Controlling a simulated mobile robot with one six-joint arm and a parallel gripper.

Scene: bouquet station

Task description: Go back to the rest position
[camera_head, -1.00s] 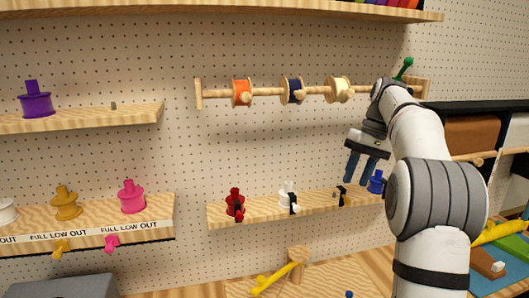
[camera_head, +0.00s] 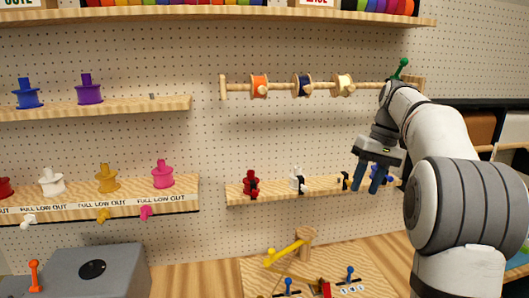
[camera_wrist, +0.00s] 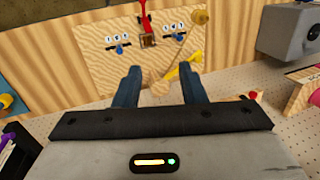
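My gripper (camera_head: 372,178) hangs from my arm at the right of the head view, fingers pointing down. It is in front of the right end of the lower peg shelf (camera_head: 290,190). In the wrist view my gripper (camera_wrist: 161,88) shows two blue fingers set well apart. Nothing is between the fingers, and they touch nothing that I can see. A wooden board with a yellow lever (camera_wrist: 185,68) lies beyond the fingertips, farther off.
A rail with ribbon spools (camera_head: 302,86) runs along the pegboard beside my arm. Coloured spools stand on the left shelves (camera_head: 130,105). A grey box (camera_head: 130,262) and the board with the yellow lever (camera_head: 284,252) are on the bench. Free air surrounds the gripper.

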